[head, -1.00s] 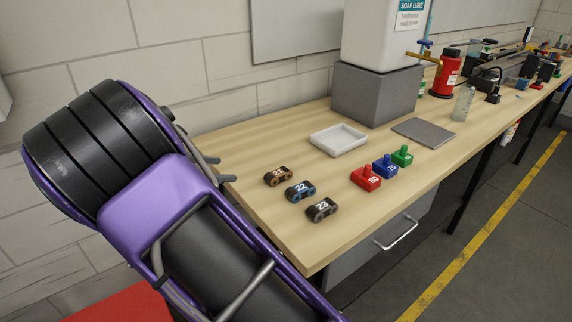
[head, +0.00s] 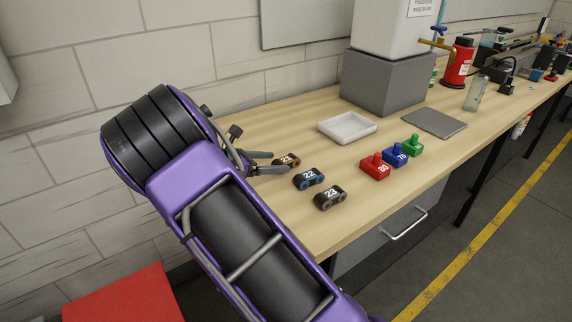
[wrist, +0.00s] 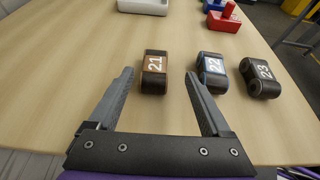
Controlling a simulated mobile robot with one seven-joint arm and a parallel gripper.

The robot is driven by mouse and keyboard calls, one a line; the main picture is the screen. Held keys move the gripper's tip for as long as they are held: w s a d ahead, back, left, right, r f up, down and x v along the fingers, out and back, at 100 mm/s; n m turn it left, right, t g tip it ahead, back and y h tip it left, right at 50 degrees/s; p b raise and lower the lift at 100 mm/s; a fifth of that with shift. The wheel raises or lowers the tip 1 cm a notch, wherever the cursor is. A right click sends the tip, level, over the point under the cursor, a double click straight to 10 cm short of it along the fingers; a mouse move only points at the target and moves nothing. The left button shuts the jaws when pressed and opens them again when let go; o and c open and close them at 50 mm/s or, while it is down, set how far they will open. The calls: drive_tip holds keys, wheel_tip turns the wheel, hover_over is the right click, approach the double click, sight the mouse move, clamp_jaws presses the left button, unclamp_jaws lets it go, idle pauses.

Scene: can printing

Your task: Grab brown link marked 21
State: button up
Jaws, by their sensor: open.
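The brown link marked 21 (wrist: 154,72) lies on the table, with black ends and a white number. In the head view the brown link (head: 287,160) is partly hidden by a finger. My gripper (wrist: 160,76) is open, its two fingers pointing at the brown link. The link sits at the fingertips, between their lines and closer to the left finger; I cannot tell whether it is inside the jaws. My gripper also shows in the head view (head: 280,162), low by the table's left end.
The blue link marked 22 (wrist: 212,72) is just right of the right fingertip. The dark link marked 23 (wrist: 260,77) lies farther right. A white tray (head: 347,128) and red, blue and green stamp-like blocks (head: 376,166) stand beyond. The table is clear left of the brown link.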

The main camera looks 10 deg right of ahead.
sight(280, 161)
drive_tip(key=x, duration=0.5)
drive_tip(key=shift+w+a+f+b, duration=0.15)
drive_tip(key=shift+w+f+b, duration=0.05)
drive_tip(key=shift+w+b, duration=0.2)
clamp_jaws()
